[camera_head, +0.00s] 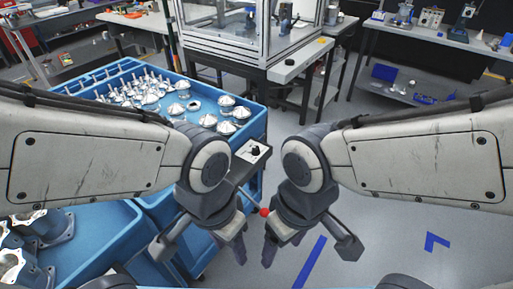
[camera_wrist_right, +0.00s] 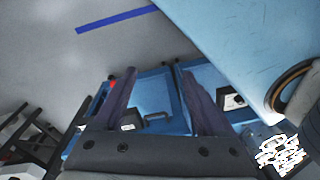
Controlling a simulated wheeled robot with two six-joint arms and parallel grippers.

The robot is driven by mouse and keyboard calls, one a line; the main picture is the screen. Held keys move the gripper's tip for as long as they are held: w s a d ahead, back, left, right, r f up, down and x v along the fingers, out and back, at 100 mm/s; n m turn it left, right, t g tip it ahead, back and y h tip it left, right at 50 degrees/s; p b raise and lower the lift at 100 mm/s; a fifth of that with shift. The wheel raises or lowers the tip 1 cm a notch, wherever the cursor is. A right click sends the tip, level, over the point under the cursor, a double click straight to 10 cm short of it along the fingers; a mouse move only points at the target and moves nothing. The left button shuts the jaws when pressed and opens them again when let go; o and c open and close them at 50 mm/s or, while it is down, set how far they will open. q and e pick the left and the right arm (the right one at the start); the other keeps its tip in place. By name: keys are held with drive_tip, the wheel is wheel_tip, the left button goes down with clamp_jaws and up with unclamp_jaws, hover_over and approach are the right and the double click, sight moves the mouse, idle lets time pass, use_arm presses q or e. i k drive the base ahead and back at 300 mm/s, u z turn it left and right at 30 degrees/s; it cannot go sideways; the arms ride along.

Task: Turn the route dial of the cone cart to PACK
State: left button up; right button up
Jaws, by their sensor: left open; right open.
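The cone cart (camera_head: 258,122) is a blue cart holding many shiny metal cones (camera_head: 182,85), at the left centre of the head view. Its route dial (camera_head: 256,150) is a dark knob on a small white plate at the cart's near right corner. The knob's setting and lettering are too small to read. My left gripper (camera_head: 238,240) is open and empty, below the dial in the picture. My right gripper (camera_head: 270,250) is open and empty, to its right; in the right wrist view (camera_wrist_right: 160,88) its fingers are spread, with blue carts beyond. Neither gripper touches the dial.
A red ball (camera_head: 264,212) shows between the grippers. A second blue cart (camera_head: 90,240) with grey metal housings (camera_head: 48,228) is at the lower left. A glass-walled machine (camera_head: 250,35) and a grey bench (camera_head: 300,60) stand behind. The floor at right is open.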

sight(255, 152)
drive_tip(key=k, duration=0.6)
drive_tip(key=z, duration=0.55)
drive_tip(key=i, duration=1.2)
drive_tip(key=u, duration=0.5)
drive_tip(key=i, duration=0.4)
drive_tip(key=u, duration=0.4)
